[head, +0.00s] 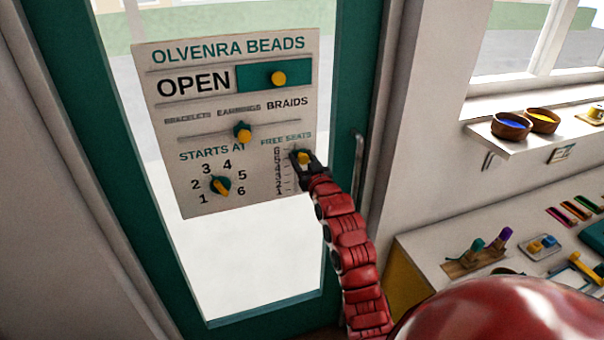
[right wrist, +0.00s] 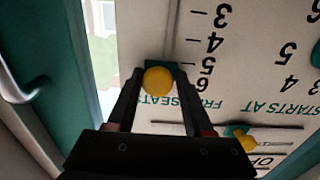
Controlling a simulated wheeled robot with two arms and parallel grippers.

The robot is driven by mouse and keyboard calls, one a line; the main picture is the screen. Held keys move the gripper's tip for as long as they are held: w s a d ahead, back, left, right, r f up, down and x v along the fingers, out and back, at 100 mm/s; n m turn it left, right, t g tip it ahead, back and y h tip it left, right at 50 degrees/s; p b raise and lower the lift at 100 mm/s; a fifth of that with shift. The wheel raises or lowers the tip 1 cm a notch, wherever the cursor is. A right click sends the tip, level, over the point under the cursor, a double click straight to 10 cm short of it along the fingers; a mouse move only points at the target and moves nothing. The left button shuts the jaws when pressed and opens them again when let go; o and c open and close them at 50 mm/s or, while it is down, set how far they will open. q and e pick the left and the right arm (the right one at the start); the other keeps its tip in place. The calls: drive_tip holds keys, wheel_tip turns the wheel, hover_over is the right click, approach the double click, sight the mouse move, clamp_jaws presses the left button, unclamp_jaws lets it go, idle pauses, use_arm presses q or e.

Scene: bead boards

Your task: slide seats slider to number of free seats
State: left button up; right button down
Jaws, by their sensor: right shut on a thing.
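The seats slider is the vertical FREE SEATS scale at the lower right of the white sign (head: 165,125) on the door. Its yellow knob (head: 303,158) sits near the top end of the scale. In the right wrist view, which is upside down, the yellow knob (right wrist: 158,81) is on a green block beside the 6. My right gripper (head: 307,167) is shut on the knob, with one finger on each side in the right wrist view (right wrist: 157,88). It hides part of the scale in the head view. My left gripper is not in view.
The OPEN slider knob (head: 278,78), the BRAIDS row knob (head: 243,132) and the STARTS AT dial (head: 221,185) are on the same sign. A door handle (head: 358,160) stands right of the slider. A shelf with bowls (head: 512,126) and a bead table (head: 430,245) are at right.

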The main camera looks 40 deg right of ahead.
drive_tip(key=shift+d+r, duration=0.15)
drive_tip(key=shift+r, duration=1.1)
drive_tip(key=c, duration=0.5)
unclamp_jaws()
drive_tip(key=shift+s+d, duration=0.1)
drive_tip(key=shift+d, duration=0.05)
drive_tip(key=shift+s+a+f+b, duration=0.2)
drive_tip(key=shift+s+a+b, duration=0.05)
drive_tip(key=shift+s+b, duration=0.15)
drive_tip(key=p+v, duration=0.2)
drive_tip(key=v, duration=0.6)
drive_tip(key=p+v, duration=0.3)
drive_tip(key=v, duration=0.5)
drive_tip(key=shift+s+a+r+p, duration=0.1)
drive_tip(key=shift+s+r+p, duration=0.1)
drive_tip(key=shift+s+p, duration=0.1)
